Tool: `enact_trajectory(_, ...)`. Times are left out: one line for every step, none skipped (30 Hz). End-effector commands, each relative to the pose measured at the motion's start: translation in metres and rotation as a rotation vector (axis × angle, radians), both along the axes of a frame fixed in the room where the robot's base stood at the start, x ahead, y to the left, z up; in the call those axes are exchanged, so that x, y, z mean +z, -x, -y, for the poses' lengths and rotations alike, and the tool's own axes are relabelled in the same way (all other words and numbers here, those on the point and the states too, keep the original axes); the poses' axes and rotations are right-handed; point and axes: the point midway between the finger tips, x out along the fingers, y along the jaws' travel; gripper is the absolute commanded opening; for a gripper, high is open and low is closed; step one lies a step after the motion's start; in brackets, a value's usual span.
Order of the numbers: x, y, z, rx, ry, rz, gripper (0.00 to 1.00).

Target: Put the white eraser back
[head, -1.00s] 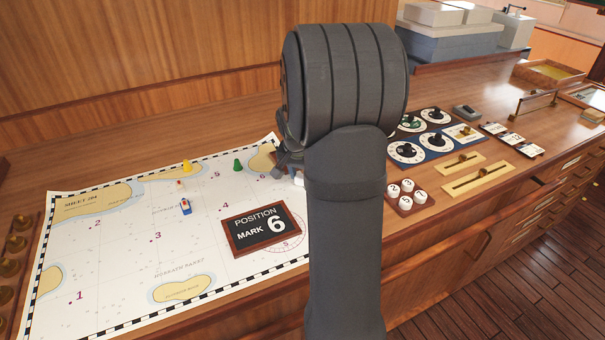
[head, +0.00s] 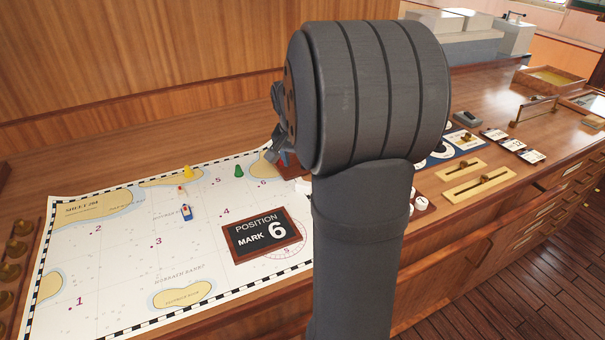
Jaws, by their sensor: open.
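A small white block (head: 302,186), which looks like the eraser, shows at the chart's right edge beside my arm, partly hidden by it. A reddish-brown holder or tray (head: 291,170) shows just behind it, also mostly hidden. My gripper (head: 274,154) is open, above the chart's upper right corner, to the left of and behind the white block. It appears apart from the block. Its fingers are small and partly covered by my wrist, so the space between them is hard to see.
The chart (head: 120,255) carries a dark "Position Mark 6" plaque (head: 262,236), a blue-and-white piece (head: 187,212), a yellow pawn (head: 188,172) and a green pawn (head: 239,171).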

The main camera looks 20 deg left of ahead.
Motion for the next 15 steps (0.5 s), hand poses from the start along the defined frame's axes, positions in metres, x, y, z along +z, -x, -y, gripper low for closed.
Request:
enact_trajectory(0.01, 0.002, 0.0, 0.001, -0.002, 0.003, 0.63)
enact_trajectory(0.014, 0.004, 0.0, 0.001, -0.002, 0.003, 0.63)
enact_trajectory(0.02, 0.005, 0.0, 0.001, -0.002, 0.003, 0.63)
enact_trajectory(0.023, 0.006, 0.0, 0.0, -0.002, 0.002, 0.63)
enact_trajectory(0.026, 0.007, 0.0, -0.001, -0.001, 0.001, 0.63)
enact_trajectory(0.029, 0.008, 0.0, -0.001, -0.001, 0.001, 0.63)
enact_trajectory(0.031, 0.008, 0.0, -0.001, -0.001, 0.001, 0.63)
enact_trajectory(0.033, 0.009, 0.0, -0.001, -0.001, 0.0, 0.63)
enact_trajectory(0.034, 0.01, 0.0, -0.001, 0.0, 0.0, 0.63)
enact_trajectory(0.035, 0.01, 0.0, -0.001, 0.0, -0.001, 0.63)
enact_trajectory(0.035, 0.01, 0.0, -0.001, 0.0, -0.001, 0.63)
enact_trajectory(0.036, 0.01, 0.0, -0.001, 0.0, -0.001, 0.63)
enact_trajectory(0.036, 0.01, 0.0, -0.001, 0.0, -0.001, 0.63)
enact_trajectory(0.035, 0.01, 0.0, -0.001, 0.0, -0.001, 0.63)
enact_trajectory(0.035, 0.01, 0.0, -0.001, 0.0, -0.001, 0.63)
